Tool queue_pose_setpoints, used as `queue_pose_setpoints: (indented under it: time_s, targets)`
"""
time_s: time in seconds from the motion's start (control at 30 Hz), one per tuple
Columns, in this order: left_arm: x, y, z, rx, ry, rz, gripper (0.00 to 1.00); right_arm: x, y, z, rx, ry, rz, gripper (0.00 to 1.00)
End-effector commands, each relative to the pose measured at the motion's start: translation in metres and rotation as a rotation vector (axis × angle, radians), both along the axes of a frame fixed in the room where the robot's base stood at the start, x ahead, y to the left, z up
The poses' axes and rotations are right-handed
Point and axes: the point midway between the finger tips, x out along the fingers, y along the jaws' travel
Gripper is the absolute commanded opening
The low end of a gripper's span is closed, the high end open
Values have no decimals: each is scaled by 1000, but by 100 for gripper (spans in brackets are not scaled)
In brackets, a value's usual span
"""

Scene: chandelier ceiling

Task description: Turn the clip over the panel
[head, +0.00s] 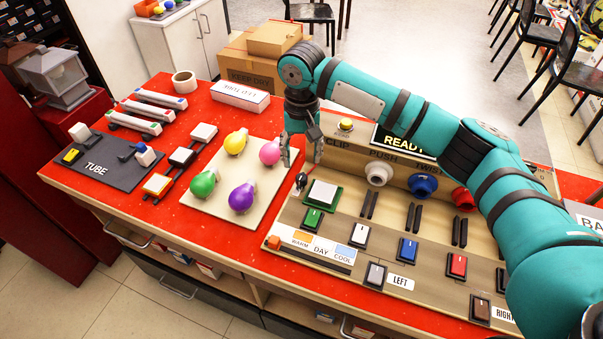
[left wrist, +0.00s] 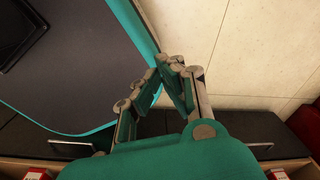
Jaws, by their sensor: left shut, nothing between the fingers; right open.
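A white square panel (head: 323,193) sits on a green base on the sloped wooden board, below the CLIP label. A small dark clip (head: 301,181) stands at the panel's upper left edge, apparently turned off to its side; its exact angle is too small to tell. My right gripper (head: 302,161) points down just above and behind the clip, open, with a finger to either side and nothing held. My left gripper (left wrist: 172,66) shows only in the left wrist view, shut and empty, over the floor beside my dark base.
Coloured bulbs (head: 236,141) stand on a cream board to the left. PUSH and TWIST sockets (head: 376,173) and several switches (head: 408,250) lie right of the panel. My right arm crosses above them.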

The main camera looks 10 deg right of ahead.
Motion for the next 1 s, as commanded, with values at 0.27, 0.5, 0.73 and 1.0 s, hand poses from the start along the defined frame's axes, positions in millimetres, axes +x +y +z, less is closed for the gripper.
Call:
queue_pose_setpoints:
  time_s: [0.27,0.5,0.73,1.0]
  targets:
    - [25,-2,7,-5,-40,0,0,-1,0,-54,-1,2,2,50]
    - [20,-2,7,-4,-32,0,0,0,0,-77,0,0,2,50]
    - [12,-1,7,-3,-19,0,0,0,1,-79,0,-1,2,50]
    - [12,-1,6,-3,-18,0,0,0,1,-79,0,0,2,25]
